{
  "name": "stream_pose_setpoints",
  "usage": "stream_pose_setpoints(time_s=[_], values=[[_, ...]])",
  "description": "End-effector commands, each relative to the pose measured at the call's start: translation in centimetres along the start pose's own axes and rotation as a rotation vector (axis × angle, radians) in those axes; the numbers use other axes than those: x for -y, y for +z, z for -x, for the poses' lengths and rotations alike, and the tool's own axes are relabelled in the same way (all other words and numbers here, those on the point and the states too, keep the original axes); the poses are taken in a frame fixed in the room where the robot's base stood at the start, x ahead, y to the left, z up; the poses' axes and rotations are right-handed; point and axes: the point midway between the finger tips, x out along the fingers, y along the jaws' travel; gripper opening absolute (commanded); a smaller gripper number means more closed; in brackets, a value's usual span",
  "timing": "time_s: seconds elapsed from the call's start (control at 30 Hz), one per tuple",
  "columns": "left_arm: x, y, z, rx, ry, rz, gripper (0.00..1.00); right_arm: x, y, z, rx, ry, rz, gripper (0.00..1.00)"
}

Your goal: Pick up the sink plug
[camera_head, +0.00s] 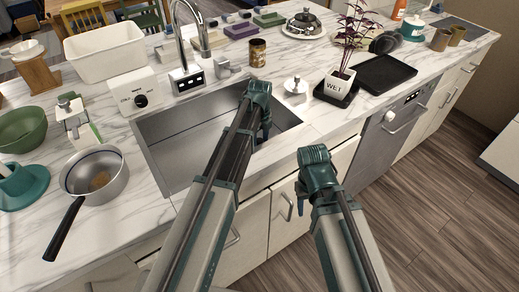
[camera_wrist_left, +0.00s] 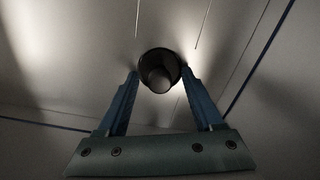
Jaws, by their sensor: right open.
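In the left wrist view, a dark round piece with a paler cylinder inside (camera_wrist_left: 158,72) lies between my left fingertips (camera_wrist_left: 160,76). It looks like the sink plug, though the dim light leaves plug or drain unclear. The blue fingers stand apart on either side of it, and I see no clear contact. In the head view my left arm reaches into the steel sink (camera_head: 182,138), and its wrist hides its fingers and the sink floor beneath. My right gripper (camera_head: 300,196) is open and empty in front of the cabinet, below the counter edge.
A silver knobbed piece (camera_head: 295,88) and a potted plant (camera_head: 341,78) stand right of the sink. A pan (camera_head: 95,175) sits at left. The floor at right is clear.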

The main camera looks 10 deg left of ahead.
Motion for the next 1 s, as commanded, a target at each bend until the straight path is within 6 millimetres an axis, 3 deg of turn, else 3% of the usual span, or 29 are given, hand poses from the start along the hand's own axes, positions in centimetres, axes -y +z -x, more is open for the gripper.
stream_pose_setpoints(time_s=[0.03, 0.37, 0.77, 1.0], values=[[0.0, 0.0, 0.0, 0.0, 0.0, 0.0, 0.58, 0.0, 0.0, 0.0, 0.0, 0.0, 0.0, 0.5], [0.0, 0.0, 0.0, 0.0, 0.0, 0.0, 0.0, 0.0, 0.0, 0.0, 0.0, 0.0, 0.0, 0.5], [0.0, 0.0, 0.2, 0.0, 0.0, 0.0, 0.0, 0.0, 0.0, 0.2, 0.0, 0.0, 0.0, 0.5], [0.0, 0.0, 1.8, 0.0, 0.0, 0.0, 0.0, -0.2, 0.1, 1.8, 0.0, 0.0, 0.0, 0.5]])
